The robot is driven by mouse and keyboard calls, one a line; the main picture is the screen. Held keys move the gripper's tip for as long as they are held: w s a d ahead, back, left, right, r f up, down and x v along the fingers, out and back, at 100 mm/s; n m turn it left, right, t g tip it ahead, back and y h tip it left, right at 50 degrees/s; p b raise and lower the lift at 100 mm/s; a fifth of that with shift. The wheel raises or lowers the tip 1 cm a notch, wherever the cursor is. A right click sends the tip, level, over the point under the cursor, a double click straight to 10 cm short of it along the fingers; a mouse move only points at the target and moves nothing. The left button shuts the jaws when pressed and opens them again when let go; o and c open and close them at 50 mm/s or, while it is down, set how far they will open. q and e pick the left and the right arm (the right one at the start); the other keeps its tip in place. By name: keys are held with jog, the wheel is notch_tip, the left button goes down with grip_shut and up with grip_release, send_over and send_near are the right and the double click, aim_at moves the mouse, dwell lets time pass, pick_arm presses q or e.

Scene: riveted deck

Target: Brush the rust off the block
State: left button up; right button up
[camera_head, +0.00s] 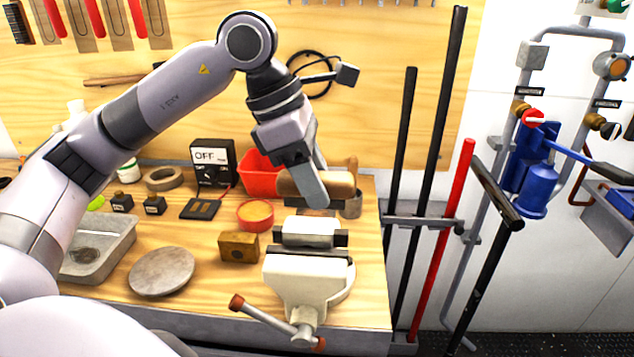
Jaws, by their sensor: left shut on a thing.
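My left gripper (309,188) reaches down over the back of the bench, behind the vise. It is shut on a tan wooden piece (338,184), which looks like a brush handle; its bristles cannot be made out. A small brown-gold block (238,247) with a dark spot on its front sits on the bench left of the vise, apart from the gripper. The white vise (296,279) stands at the front right of the bench. A pale grey part (311,229) shows at its jaws; I cannot tell whether it is a separate piece. My right gripper is out of view.
A red bin (260,172) stands behind the gripper, with an orange-rimmed round tin (255,215) in front. A grey round plate (162,271) and a metal tray (99,252) lie at left. Upright rods (401,170) stand just right of the bench (205,298).

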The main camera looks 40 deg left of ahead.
pick_arm(q)
notch_tip(320, 180, up, 2)
jog(key=shift+p, duration=0.5)
